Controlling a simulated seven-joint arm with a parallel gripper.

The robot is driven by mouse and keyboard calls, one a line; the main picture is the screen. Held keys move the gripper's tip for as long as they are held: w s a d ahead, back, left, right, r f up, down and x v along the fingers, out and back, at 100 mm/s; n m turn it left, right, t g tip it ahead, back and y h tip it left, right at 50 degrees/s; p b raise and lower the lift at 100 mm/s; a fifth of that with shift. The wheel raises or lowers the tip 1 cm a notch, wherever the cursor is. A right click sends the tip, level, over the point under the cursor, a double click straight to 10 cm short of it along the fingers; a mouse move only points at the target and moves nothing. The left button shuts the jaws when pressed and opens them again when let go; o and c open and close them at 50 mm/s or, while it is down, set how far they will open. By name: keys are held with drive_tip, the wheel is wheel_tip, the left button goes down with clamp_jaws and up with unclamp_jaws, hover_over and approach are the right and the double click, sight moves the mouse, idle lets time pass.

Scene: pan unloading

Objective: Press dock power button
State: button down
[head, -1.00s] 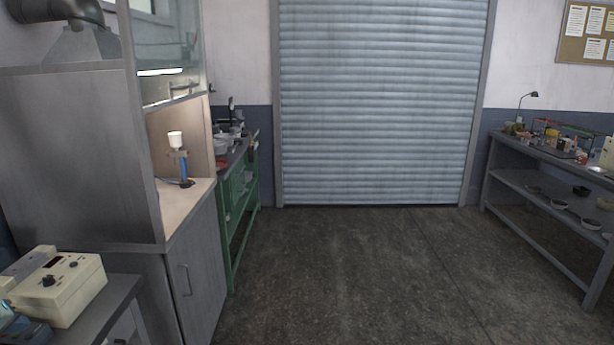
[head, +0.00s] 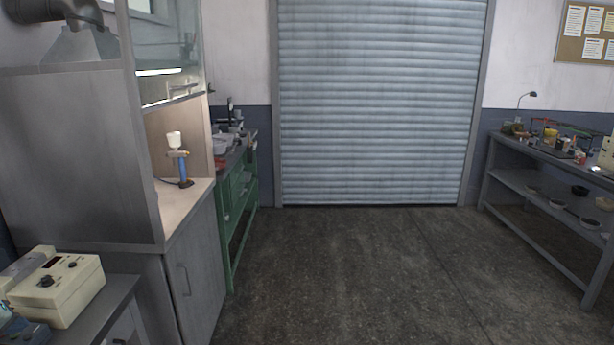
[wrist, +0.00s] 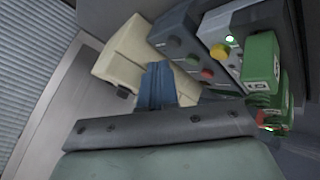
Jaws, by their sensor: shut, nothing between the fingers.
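In the wrist view, my gripper (wrist: 157,72) shows as two blue fingers closed together, empty. They point at the row of devices on the bench. Beyond them is a blue-grey box (wrist: 178,28) with a dark knob, a green button and a red button (wrist: 206,74). To its right is a lighter grey unit (wrist: 238,22) with a yellow button (wrist: 218,51) and a lit green lamp (wrist: 229,39). Green blocks (wrist: 262,58) sit at that unit. I cannot tell which button is the dock power button, or whether the fingers touch anything.
A cream box with knobs (head: 62,285) stands on the grey bench (head: 105,300) at the lower left; it also shows in the wrist view (wrist: 125,50). A grey cabinet (head: 75,150) stands behind it. The floor (head: 340,270) is clear up to the roller shutter (head: 375,100).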

drive_tip(key=shift+f, duration=0.1)
drive_tip(key=shift+f, duration=0.35)
drive_tip(key=shift+f, duration=0.6)
idle(1.0)
drive_tip(key=shift+r, duration=1.1)
drive_tip(key=shift+r, duration=0.15)
drive_tip(key=shift+r, duration=2.9)
